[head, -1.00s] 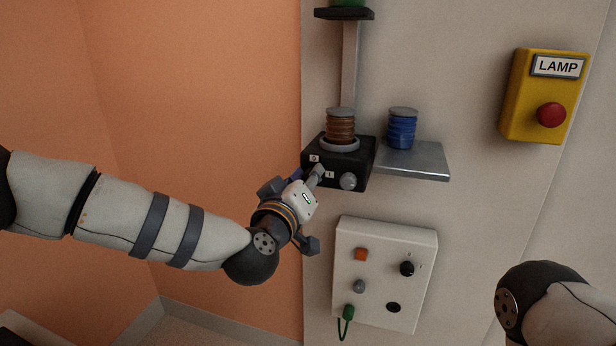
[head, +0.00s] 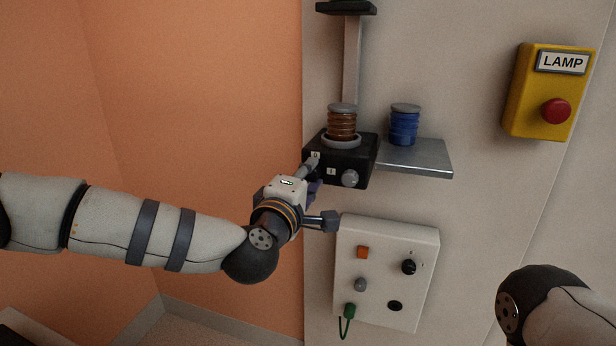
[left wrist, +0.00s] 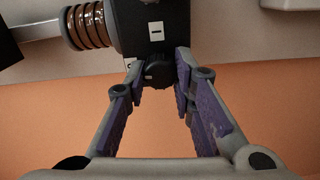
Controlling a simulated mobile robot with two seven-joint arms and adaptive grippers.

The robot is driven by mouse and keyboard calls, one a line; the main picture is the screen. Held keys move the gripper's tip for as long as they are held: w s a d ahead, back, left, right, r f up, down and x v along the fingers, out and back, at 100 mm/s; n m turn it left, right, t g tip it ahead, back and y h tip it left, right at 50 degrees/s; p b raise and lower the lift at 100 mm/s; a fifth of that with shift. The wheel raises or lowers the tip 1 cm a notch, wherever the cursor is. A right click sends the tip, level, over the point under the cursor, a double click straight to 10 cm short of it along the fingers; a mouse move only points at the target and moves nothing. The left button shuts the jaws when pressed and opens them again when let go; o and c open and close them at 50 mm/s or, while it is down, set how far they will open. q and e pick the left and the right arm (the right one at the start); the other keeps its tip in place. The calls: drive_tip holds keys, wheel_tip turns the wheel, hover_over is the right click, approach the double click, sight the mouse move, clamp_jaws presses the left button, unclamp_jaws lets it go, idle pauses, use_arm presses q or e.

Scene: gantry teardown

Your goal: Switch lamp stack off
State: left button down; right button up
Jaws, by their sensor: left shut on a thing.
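The lamp stack's black base box (head: 362,160) is on the wall, with a brown ribbed module (head: 342,122) on top. Its front carries small white "0" and "I" labels and a grey round knob (head: 350,178) at the right. My left gripper (head: 309,170) is at the left part of the front, beside the "0" label. In the left wrist view its fingertips close on a dark round switch knob (left wrist: 157,72) on the box (left wrist: 150,25). The fingers partly hide this knob in the head view. My right gripper is out of view.
A blue ribbed module (head: 404,127) stands on a metal shelf (head: 425,157). Below is a white panel (head: 385,235) with several controls and a green plug (head: 349,311). A yellow LAMP box (head: 525,100) with a red button (head: 555,111) is at right.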

use_arm(q)
drive_tip(key=shift+n, duration=0.7)
drive_tip(key=shift+d, duration=0.1)
drive_tip(key=c, duration=1.4)
unclamp_jaws()
drive_tip(key=shift+o, duration=0.2)
drive_tip(key=v, duration=1.2)
